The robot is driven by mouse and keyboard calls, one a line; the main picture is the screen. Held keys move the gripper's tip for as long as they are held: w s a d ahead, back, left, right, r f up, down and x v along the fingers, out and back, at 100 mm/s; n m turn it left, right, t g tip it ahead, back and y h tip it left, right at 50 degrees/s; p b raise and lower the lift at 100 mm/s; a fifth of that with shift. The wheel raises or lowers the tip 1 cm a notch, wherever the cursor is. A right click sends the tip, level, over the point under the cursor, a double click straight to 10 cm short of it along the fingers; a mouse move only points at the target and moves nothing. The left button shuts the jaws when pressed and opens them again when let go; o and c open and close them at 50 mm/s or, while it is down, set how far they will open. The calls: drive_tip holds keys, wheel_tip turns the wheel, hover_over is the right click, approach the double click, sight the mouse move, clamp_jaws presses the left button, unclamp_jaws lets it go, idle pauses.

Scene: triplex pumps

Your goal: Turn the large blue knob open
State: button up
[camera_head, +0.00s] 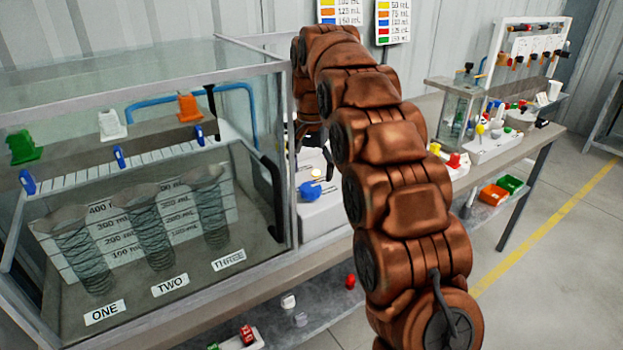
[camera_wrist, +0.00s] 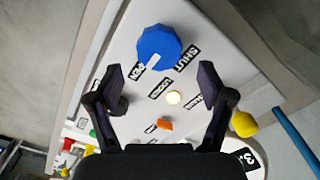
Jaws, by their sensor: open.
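The large blue knob (camera_wrist: 159,47) is faceted and sits on a white panel (camera_wrist: 215,50) at the upper middle of the wrist view. Labels reading SHUT (camera_wrist: 187,58) and OPEN (camera_wrist: 138,70) lie beside it. My gripper (camera_wrist: 161,86) is open and empty, its two fingers spread below the knob in the picture and apart from it. In the head view a small blue part (camera_head: 316,174) shows on a white unit behind my arm; I cannot tell if it is the same knob.
Between my fingers are a pale round button (camera_wrist: 173,98) and a small orange knob (camera_wrist: 164,124). A yellow knob (camera_wrist: 244,124) stands right of my right finger. A glass tank (camera_head: 150,180) with three coiled tubes stands left of my arm in the head view.

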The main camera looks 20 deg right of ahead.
sight(312, 186)
drive_tip(key=shift+r, duration=1.95)
drive_tip(key=s+f+n+g+p, duration=0.1)
drive_tip(key=s+f+n+p, duration=0.2)
drive_tip(key=s, duration=1.9)
drive_tip(key=s+f+n+p, duration=0.3)
drive_tip(key=s, duration=1.9)
drive_tip(key=shift+f+n+g, duration=0.25)
drive_tip(key=shift+n+g, duration=0.15)
drive_tip(key=shift+c, duration=0.2)
